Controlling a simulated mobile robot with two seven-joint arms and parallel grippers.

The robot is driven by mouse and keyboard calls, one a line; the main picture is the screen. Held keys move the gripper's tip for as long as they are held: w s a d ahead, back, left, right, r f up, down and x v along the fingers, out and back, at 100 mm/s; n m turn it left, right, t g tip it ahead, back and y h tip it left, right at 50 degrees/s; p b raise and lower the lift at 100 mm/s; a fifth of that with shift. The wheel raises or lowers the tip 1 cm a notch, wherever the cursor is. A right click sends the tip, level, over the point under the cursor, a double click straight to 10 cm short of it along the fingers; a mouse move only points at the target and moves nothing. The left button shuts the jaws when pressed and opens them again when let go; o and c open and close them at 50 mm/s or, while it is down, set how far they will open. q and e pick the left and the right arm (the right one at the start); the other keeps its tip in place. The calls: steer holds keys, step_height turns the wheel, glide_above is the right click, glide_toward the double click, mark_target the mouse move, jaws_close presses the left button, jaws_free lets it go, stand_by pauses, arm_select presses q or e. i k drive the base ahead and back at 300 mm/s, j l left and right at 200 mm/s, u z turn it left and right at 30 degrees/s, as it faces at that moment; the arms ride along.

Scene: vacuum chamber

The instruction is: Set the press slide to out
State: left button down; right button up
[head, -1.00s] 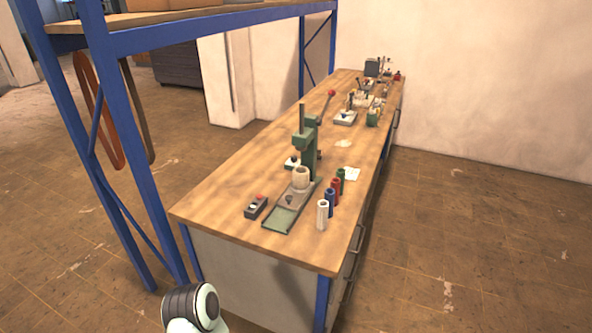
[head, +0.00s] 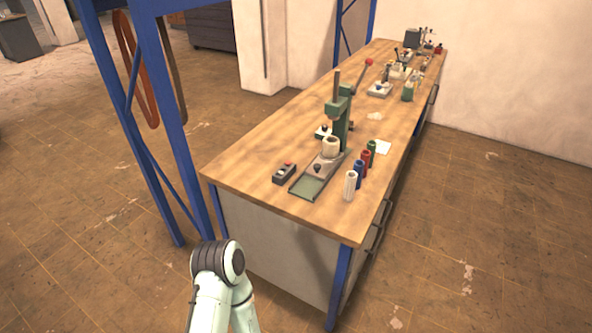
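A green arbor press (head: 341,118) with a red-knobbed lever (head: 363,75) stands on the wooden workbench (head: 270,140). At its foot is a flat slide track (head: 307,187) with a pale green bed at the near end. The press slide (head: 318,168), with a dark knob, sits toward the press end, and a cream cylinder (head: 331,146) stands there under the ram. How far out the slide is cannot be told exactly. One of my arms shows at the bottom, short of the bench. Neither gripper is in view.
A blue rack (head: 160,110) rises at the left. The bench's near corner is clear.

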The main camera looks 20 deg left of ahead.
mark_target(325, 160)
steer(key=i+j+z, duration=0.2)
steer(key=j, duration=0.2)
steer(key=j+z, duration=0.2)
steer(key=j, duration=0.2)
steer(key=i+j+z, duration=0.2)
steer(key=j, duration=0.25)
steer(key=k, duration=0.1)
